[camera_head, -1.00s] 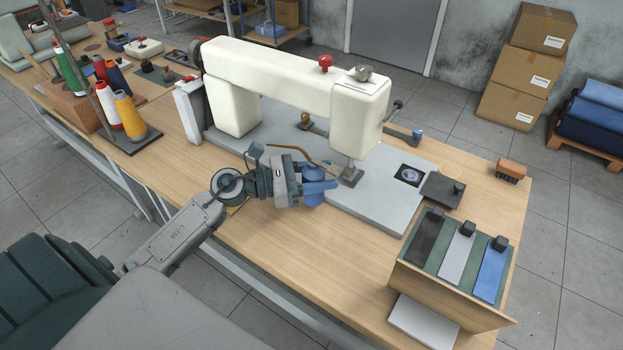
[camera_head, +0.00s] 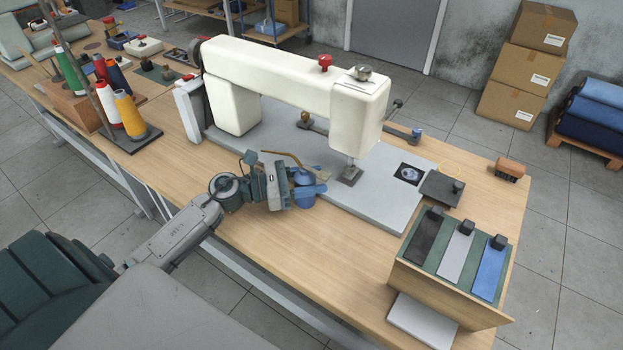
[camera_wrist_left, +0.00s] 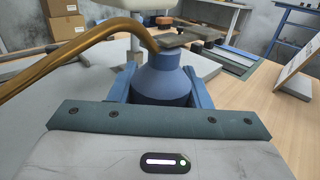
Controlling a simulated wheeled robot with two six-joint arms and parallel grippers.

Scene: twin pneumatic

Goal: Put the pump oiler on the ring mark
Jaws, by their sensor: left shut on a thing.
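The pump oiler (camera_head: 305,178) has a rounded blue body and a long curved brass spout. My left gripper (camera_head: 308,191) is shut around its body, at the front edge of the sewing machine's base plate. In the left wrist view the oiler (camera_wrist_left: 162,78) stands upright between the blue fingers, its spout running off to the left. Its underside is hidden, so I cannot tell whether it touches the table. My right gripper is out of view.
The white sewing machine (camera_head: 290,80) stands behind the oiler on a grey base plate (camera_head: 375,208). A sample box (camera_head: 450,290) is at right, thread cones (camera_head: 130,115) at left. The front table strip is clear.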

